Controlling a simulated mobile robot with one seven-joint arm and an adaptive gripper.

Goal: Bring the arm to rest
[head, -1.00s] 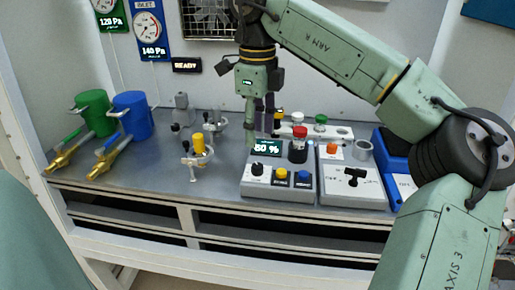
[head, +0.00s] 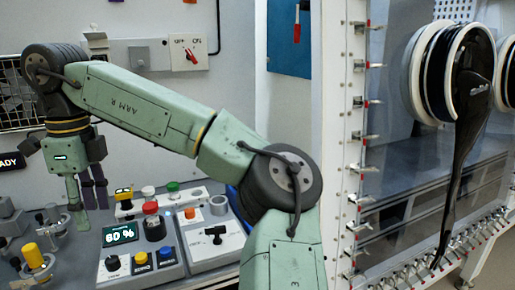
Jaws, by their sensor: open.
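My arm reaches in from the lower right of the head view, over the bench (head: 75,264). Its end hangs down at the left. My gripper (head: 87,205) points down, with its fingers apart and nothing seen between them. It is behind and left of the grey control box (head: 140,268) with the 60 % display. Whether the fingertips touch the bench or anything behind the box cannot be told.
Near my gripper stand a clamp with a yellow top (head: 33,256), a black jar with a red lid (head: 153,222) and a rack with coloured caps (head: 165,198). A lever box (head: 215,240) is beside them. A clear glovebox panel with black gloves (head: 470,110) stands at the right.

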